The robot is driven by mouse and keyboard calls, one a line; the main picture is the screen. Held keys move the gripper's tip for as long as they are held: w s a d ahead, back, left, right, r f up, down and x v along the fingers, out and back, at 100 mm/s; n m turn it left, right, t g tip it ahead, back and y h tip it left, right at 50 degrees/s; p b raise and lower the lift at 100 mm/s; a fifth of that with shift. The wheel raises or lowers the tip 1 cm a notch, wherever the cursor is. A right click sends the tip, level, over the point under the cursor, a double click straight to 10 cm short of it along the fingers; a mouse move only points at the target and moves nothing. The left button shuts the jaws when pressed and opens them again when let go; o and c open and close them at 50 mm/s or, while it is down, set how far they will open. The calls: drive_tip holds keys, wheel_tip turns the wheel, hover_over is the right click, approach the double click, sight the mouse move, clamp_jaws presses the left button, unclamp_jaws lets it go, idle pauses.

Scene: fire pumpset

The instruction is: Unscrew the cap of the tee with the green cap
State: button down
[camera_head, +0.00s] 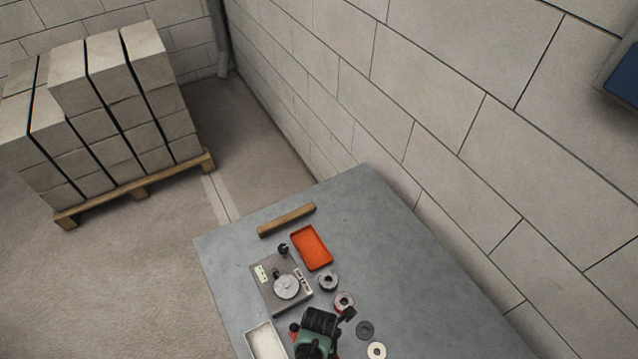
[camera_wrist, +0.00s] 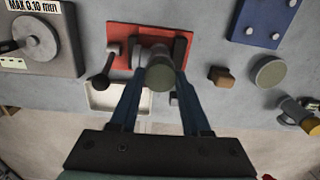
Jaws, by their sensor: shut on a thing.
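In the wrist view, a tee with a dull green round cap (camera_wrist: 160,76) stands on a red plate (camera_wrist: 120,42). I see the cap end-on, and it hides much of the tee body behind it. My gripper (camera_wrist: 160,82) has its two blue fingers on either side of the cap, shut on it. In the head view my wrist covers the tee and the cap.
A white tray (camera_wrist: 103,103) and a black-knobbed lever (camera_wrist: 97,85) are close left of my fingers. A brown block (camera_wrist: 222,76) and a grey disc (camera_wrist: 270,72) are at right. An orange tray (camera_head: 312,247) and a wooden bar (camera_head: 286,220) lie farther along the table.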

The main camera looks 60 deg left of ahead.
drive_tip(key=n, duration=0.4)
drive_tip(key=shift+n, duration=0.3)
drive_tip(key=c, duration=0.5)
unclamp_jaws()
